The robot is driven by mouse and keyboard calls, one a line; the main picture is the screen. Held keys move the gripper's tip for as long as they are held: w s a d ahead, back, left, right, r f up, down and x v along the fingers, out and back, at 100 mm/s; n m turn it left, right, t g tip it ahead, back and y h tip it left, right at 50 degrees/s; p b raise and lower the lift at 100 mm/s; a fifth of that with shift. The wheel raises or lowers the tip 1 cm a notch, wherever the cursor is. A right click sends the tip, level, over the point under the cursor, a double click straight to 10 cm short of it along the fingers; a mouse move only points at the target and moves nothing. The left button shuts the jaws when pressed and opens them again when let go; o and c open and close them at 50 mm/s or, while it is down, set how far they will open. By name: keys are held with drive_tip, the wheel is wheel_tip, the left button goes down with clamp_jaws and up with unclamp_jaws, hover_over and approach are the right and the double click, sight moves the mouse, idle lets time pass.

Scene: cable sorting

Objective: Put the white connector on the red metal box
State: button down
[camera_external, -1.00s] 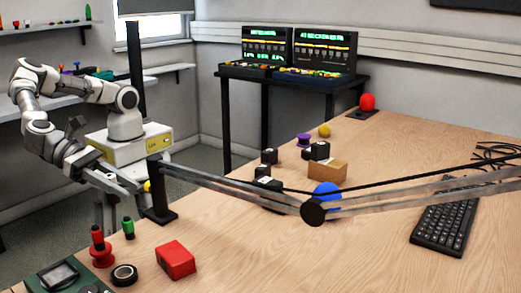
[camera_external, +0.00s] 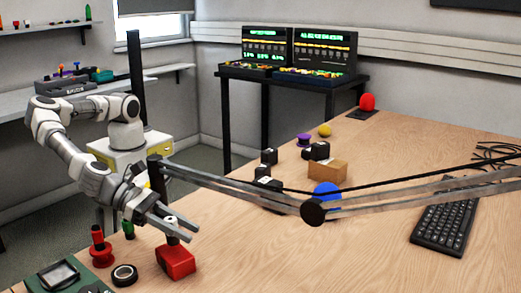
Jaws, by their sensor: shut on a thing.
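The red metal box (camera_external: 176,262) sits on the wooden table near its front left edge. My gripper (camera_external: 187,232) is directly above the box, reaching over it from the left. It is shut on the white connector (camera_external: 171,220), a small pale piece that shows between the fingers. The fingers partly hide the connector and the top of the box. I cannot tell whether the connector touches the box.
Red (camera_external: 100,248) and green (camera_external: 128,229) spools and a black tape roll (camera_external: 124,275) stand left of the box. A lamp arm (camera_external: 240,187) crosses above the table. A cardboard box (camera_external: 327,171) and keyboard (camera_external: 445,225) lie farther right.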

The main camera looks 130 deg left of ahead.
drive_tip(key=shift+f, duration=1.15)
drive_tip(key=shift+f, duration=0.1)
drive_tip(key=shift+f, duration=0.15)
drive_tip(key=c, duration=0.6)
unclamp_jaws()
drive_tip(key=shift+r, duration=0.2)
drive_tip(key=shift+s+d+r, duration=0.15)
drive_tip(key=shift+s+d, duration=0.05)
drive_tip(key=shift+s, duration=0.05)
drive_tip(key=p+v, duration=0.2)
drive_tip(key=v, duration=0.9)
drive_tip(key=shift+s, duration=0.2)
